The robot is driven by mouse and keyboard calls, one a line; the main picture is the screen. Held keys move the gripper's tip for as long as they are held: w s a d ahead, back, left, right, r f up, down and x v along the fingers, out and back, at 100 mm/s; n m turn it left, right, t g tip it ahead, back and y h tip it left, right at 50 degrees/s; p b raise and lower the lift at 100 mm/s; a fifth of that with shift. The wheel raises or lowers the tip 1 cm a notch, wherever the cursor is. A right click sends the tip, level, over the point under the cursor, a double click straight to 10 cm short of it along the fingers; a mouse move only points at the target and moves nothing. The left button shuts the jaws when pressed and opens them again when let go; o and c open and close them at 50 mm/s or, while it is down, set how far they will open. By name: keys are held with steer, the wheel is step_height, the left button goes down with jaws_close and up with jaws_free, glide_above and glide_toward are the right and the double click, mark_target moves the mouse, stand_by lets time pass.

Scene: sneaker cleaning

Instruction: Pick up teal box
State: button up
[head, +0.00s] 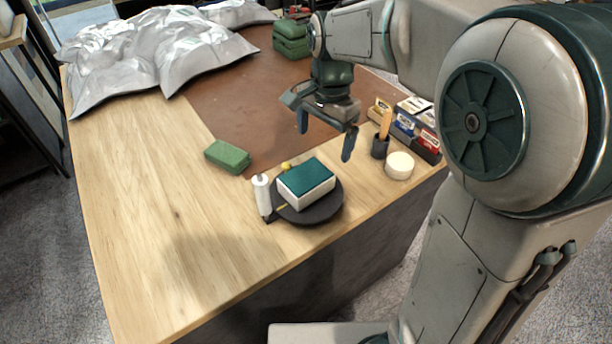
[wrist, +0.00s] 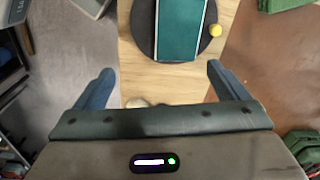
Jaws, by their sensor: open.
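The teal box (head: 306,181) has a teal top and white sides. It sits on a round dark turntable (head: 325,214) near the table's front edge. In the wrist view the teal box (wrist: 180,28) shows at the top of the picture, ahead of the fingers and partly cut off by the frame edge. My gripper (head: 326,143) is open and empty, above the table and behind the box in the head view. Its two blue fingers also show spread apart in the wrist view (wrist: 157,88), not touching the box.
A white bottle (head: 262,194) and a small yellow item (head: 286,166) stand close to the box. A green sponge (head: 227,156) lies to the left. A round white tin (head: 399,165), a dark cup (head: 380,146) and small boxes (head: 418,128) stand right. The table's left front is clear.

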mark_target(306, 176)
steer(key=shift+m, duration=0.8)
steer(key=a+f, duration=0.1)
steer(key=f, duration=0.2)
steer(key=w+a+f, duration=0.1)
steer(key=f, duration=0.3)
steer(key=w+a+f, duration=0.1)
steer(key=f, duration=0.2)
steer(key=shift+w+f, duration=0.15)
steer(key=shift+w, duration=0.1)
steer(key=shift+a+f+p, duration=0.15)
steer(key=shift+f+p, duration=0.3)
steer(key=shift+f, duration=0.9)
steer(key=shift+a+f+p, duration=0.1)
steer(key=shift+f+p, duration=0.35)
steer(key=shift+f, duration=0.85)
steer(key=c, duration=1.3)
steer(key=shift+r, duration=0.1)
